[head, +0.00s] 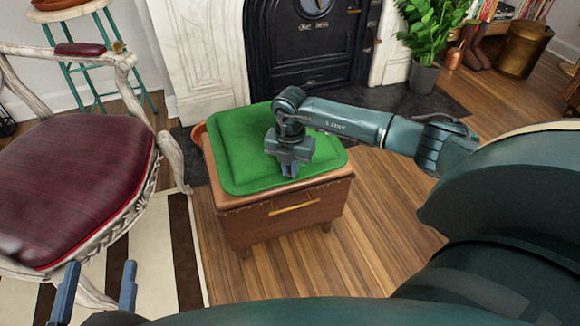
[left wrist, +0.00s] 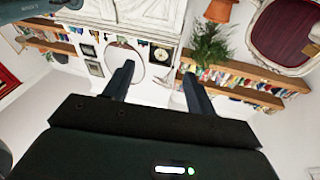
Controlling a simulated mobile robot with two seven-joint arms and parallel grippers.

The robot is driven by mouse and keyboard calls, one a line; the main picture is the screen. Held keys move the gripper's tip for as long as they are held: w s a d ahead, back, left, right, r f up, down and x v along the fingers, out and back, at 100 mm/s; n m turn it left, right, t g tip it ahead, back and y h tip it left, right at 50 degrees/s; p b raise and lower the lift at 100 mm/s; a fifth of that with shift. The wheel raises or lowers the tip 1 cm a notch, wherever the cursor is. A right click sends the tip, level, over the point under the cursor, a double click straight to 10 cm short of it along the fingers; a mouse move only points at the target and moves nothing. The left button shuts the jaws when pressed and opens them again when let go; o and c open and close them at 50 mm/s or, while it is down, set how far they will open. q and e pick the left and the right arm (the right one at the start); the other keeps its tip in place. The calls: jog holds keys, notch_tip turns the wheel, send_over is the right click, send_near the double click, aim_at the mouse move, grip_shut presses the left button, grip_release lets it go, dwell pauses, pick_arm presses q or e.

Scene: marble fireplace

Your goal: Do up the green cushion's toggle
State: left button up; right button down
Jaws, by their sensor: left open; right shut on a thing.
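The green cushion (head: 232,155) lies flat on top of a brown wooden cabinet (head: 262,217). My right gripper (head: 289,172) points down at the cushion's front part, right of its middle. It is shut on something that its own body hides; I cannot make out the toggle. My left gripper (head: 96,288) is open and empty at the lower left, well apart from the cushion. Its two fingers also show spread in the left wrist view (left wrist: 158,72), with nothing between them.
A carved chair with a dark red seat (head: 75,185) stands left of the cabinet. A black stove (head: 310,50) in a white marble fireplace (head: 200,60) is behind. A potted plant (head: 428,35) stands at back right. Wooden floor right of the cabinet is clear.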

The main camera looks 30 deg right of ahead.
jog(key=shift+r+n, duration=0.1)
jog(key=shift+n, duration=0.2)
jog(key=n+p, duration=0.2)
jog(key=n, duration=0.1)
jog(key=shift+s+d, duration=0.1)
jog(key=n, duration=0.3)
jog(key=shift+d+p, duration=0.1)
jog(key=shift+p, duration=0.3)
pick_arm(q)
jog(key=shift+s+a+m+y, duration=0.15)
jog(key=shift+a+m+y, duration=0.1)
jog(key=shift+m+y, duration=0.05)
pick_arm(e)
jog(key=shift+n, duration=0.5)
pick_arm(q)
jog(key=shift+f, duration=0.1)
pick_arm(e)
jog(key=c, duration=1.8)
grip_release()
pick_arm(q)
jog(key=shift+r, duration=0.2)
pick_arm(e)
jog(key=shift+o, duration=0.2)
pick_arm(q)
jog(key=shift+r, duration=0.1)
